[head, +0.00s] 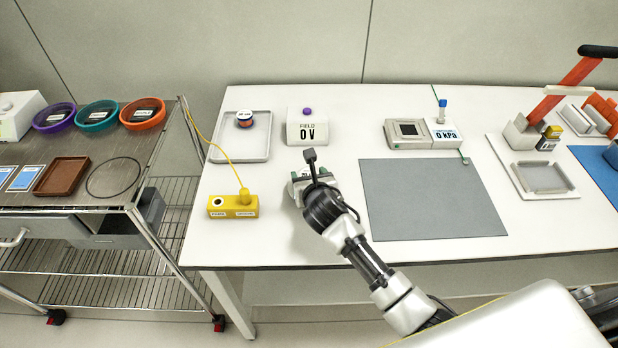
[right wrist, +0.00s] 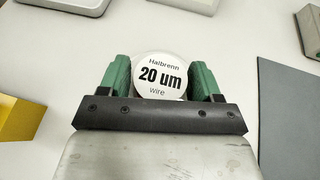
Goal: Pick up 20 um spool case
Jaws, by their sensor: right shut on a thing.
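The 20 um spool case (right wrist: 160,76) is a round white case with "Halbrenn 20 um wire" on its face. It sits between the green fingers of my right gripper (right wrist: 161,82), which is shut on it. In the head view my right gripper (head: 306,183) is over the white table, between the yellow block and the grey mat; the case is mostly hidden there by the gripper. I cannot tell whether the case is touching the table. My left gripper is not in view.
A yellow block (head: 221,209) with a cord stands left of my gripper. A grey tray (head: 225,152) holding a small round case (head: 244,122) and a "FIELD 0 V" box (head: 307,136) stand behind. A grey mat (head: 430,200) lies right. A wire cart (head: 75,155) stands left.

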